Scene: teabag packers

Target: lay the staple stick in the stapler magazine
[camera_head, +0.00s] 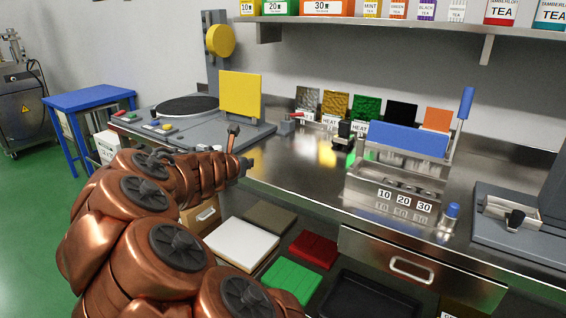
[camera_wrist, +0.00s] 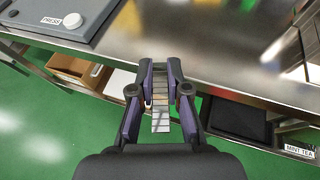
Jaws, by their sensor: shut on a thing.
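My gripper (camera_wrist: 160,74) is shut on a narrow grey, segmented piece, which looks like the staple stick (camera_wrist: 161,118). In the wrist view it lies between the purple-sided fingers, in front of the bench edge and the green floor. In the head view my gripper (camera_head: 244,167) is small and dark at the end of my copper arm, by the bench's front edge; the stick cannot be made out there. I cannot tell for sure which thing is the stapler; a small grey device with a red part (camera_head: 287,125) stands on the bench behind my gripper. No open magazine is clearly visible.
A grey machine with a yellow plate (camera_head: 240,94) stands at the back left. A metal rack with slots marked 10, 20, 30 (camera_head: 365,190) and a grey machine (camera_head: 500,228) stand on the right. Bench (camera_head: 300,172) between is mostly clear. Trays sit below.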

